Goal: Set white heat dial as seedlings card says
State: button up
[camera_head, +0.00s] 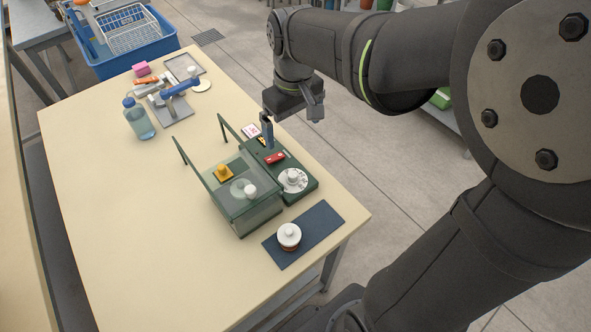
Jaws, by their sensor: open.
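The white heat dial (293,181) sits at the near end of a dark green control panel (312,187), with small marks around it that are too small to read. A red switch (274,158) is farther up the panel. A small white and pink card (251,131) is at the panel's far end. It may be the seedlings card, but its print cannot be read. My gripper (268,143) points down above the far end of the panel, apart from the dial. It is open and holds nothing that I can see. It partly hides the panel there.
A clear-sided green box (250,222) with upright bars adjoins the panel. A bottle (138,120) stands far left. The table's left side is clear.

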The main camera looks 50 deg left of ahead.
jog(key=shift+r, duration=0.95)
